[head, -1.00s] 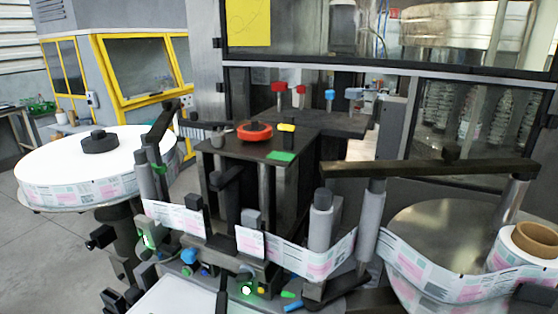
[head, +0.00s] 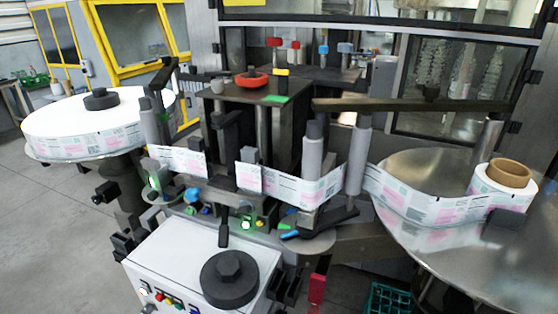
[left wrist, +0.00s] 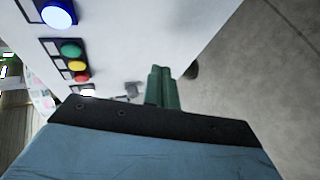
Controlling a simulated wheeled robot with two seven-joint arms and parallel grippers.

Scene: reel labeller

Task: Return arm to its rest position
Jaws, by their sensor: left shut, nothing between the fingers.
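My left gripper (left wrist: 162,88) shows in the left wrist view as a pair of green fingers, pressed together and empty. It is beside the white control box (left wrist: 150,35), with grey floor past the box's edge; the distance to the box is hard to tell. The box carries a lit blue button (left wrist: 57,14), a green button (left wrist: 70,49) and a yellow button (left wrist: 77,65). In the head view the same kind of white box (head: 180,265) stands at the bottom with small coloured buttons. Neither of my grippers shows in the head view.
A large white label reel (head: 60,120) stands at the left. A label strip (head: 320,190) runs past posts to a metal disc (head: 430,260) at the right. A black knob (head: 229,278) sits on the box. A green crate (head: 388,300) stands on the floor. Floor is open at lower left.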

